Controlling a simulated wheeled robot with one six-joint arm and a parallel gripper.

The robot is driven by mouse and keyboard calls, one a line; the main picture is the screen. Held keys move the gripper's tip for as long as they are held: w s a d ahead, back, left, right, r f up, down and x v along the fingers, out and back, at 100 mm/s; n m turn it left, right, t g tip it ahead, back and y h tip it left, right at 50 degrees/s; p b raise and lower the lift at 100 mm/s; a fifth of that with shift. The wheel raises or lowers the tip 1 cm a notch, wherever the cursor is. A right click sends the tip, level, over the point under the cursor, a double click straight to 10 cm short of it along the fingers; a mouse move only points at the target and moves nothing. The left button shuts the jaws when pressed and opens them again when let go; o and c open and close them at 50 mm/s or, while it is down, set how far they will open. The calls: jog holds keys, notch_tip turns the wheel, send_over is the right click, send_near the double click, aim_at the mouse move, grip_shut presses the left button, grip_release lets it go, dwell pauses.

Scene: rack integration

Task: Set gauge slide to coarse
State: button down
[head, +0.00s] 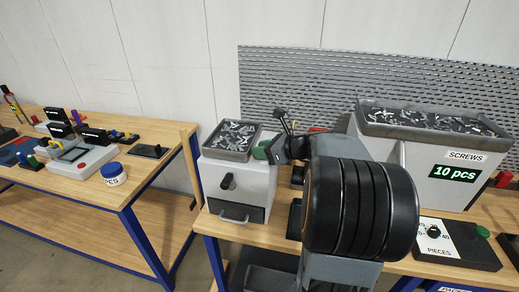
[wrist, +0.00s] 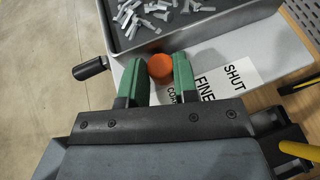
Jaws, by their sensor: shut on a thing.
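The slide's orange knob (wrist: 161,68) sits between the green fingers of my gripper (wrist: 158,76) in the wrist view, and the gripper is shut on it. A white label plate (wrist: 225,80) beside it reads SHUT, FINE and a partly hidden word starting with "CO". The knob is at the left end of this plate, nearest the "CO" word. The slide's track is hidden. In the head view my gripper (head: 266,151) is at the right side of the grey box (head: 238,172), and the knob is hidden there.
A tray of screws (head: 231,138) tops the box, which has a black side handle (head: 227,181). A larger screw bin (head: 425,165) with a "10 pcs" display stands right. A second bench (head: 135,185) is left, across a floor gap.

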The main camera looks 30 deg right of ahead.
jog(key=c, duration=1.1)
grip_release()
jog(key=shift+s+a, duration=0.1)
jog(key=shift+s, duration=0.05)
jog(key=shift+c, duration=0.2)
jog(key=b+v, duration=0.1)
jog(key=v, duration=1.2)
jog(key=shift+s+r, duration=0.15)
jog(key=shift+s, duration=0.2)
jog(key=s+a+f+n+g+h, duration=0.2)
jog(key=f+n+g, duration=0.1)
jog(key=f+n, duration=0.35)
jog(key=s+a+f+n+g+h, duration=0.2)
jog(key=f+n+g, duration=0.25)
jog(key=n, duration=0.25)
jog(key=s+a+f+n+h, duration=0.1)
jog(key=a+f+n+h, duration=0.1)
jog(key=a+n, duration=1.4)
jog(key=shift+s+a+h, duration=0.4)
jog(key=shift+a+h, duration=0.1)
jog(key=shift+h, duration=0.1)
